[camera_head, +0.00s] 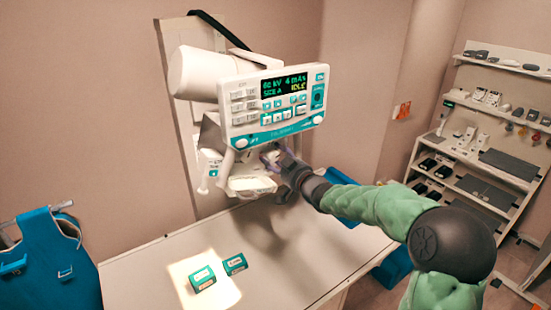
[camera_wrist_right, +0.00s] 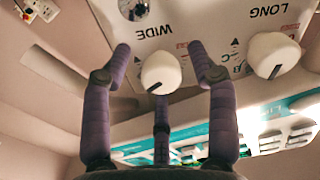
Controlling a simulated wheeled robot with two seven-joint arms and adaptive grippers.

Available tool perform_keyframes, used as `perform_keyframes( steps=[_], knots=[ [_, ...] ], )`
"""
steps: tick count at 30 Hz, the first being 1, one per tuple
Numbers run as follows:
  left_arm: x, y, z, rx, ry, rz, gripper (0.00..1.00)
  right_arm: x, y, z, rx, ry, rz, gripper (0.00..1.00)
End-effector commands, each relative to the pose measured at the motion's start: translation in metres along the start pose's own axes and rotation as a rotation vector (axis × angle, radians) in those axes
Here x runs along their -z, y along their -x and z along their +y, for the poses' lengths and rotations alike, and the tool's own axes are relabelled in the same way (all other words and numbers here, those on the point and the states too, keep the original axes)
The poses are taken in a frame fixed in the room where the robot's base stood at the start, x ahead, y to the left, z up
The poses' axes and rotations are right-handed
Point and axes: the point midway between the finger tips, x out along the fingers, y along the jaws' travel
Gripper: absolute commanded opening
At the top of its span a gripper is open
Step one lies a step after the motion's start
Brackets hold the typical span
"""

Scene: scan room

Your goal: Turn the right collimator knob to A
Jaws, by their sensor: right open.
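The white collimator head (camera_head: 252,184) hangs under the control panel. The inverted right wrist view shows two white knobs on its face. One knob (camera_wrist_right: 161,73) is beside the upside-down word WIDE, with its dark mark pointing down and left in the picture. The other knob (camera_wrist_right: 273,55) is near the word LONG. Small letters are printed between them. My right gripper (camera_head: 274,160) is at the collimator's right side. In the right wrist view its purple fingers (camera_wrist_right: 163,62) are open around the WIDE-side knob, with gaps at both sides. My left gripper is not in view.
The control panel (camera_head: 275,104) with its lit display is just above my right gripper. A white table (camera_head: 170,255) below bears two small green boxes. A blue apron (camera_head: 45,262) is at the left, and shelves (camera_head: 480,165) stand at the right.

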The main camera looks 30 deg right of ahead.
Motion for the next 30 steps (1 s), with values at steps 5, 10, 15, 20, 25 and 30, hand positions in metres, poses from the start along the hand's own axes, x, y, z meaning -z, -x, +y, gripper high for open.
perform_keyframes(
  steps=[5, 10, 15, 20, 25, 30],
  knots=[
    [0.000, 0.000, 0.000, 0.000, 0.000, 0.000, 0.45, 0.000, 0.000, 0.000, 0.000, 0.000, 0.000, 0.31],
    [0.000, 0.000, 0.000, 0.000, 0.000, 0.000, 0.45, -0.001, 0.000, 0.000, 0.000, 0.000, -0.001, 0.03],
    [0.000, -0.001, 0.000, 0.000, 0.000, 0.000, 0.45, -0.001, 0.000, 0.000, 0.000, 0.002, -0.002, 0.03],
    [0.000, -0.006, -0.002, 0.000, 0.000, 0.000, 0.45, -0.003, 0.000, 0.000, 0.000, 0.028, -0.003, 0.03],
    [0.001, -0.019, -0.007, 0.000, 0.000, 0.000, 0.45, -0.005, 0.001, 0.000, 0.000, 0.106, -0.002, 0.03],
    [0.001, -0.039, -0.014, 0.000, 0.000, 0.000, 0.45, -0.007, 0.000, 0.000, 0.001, 0.236, -0.003, 0.03]
  ],
)
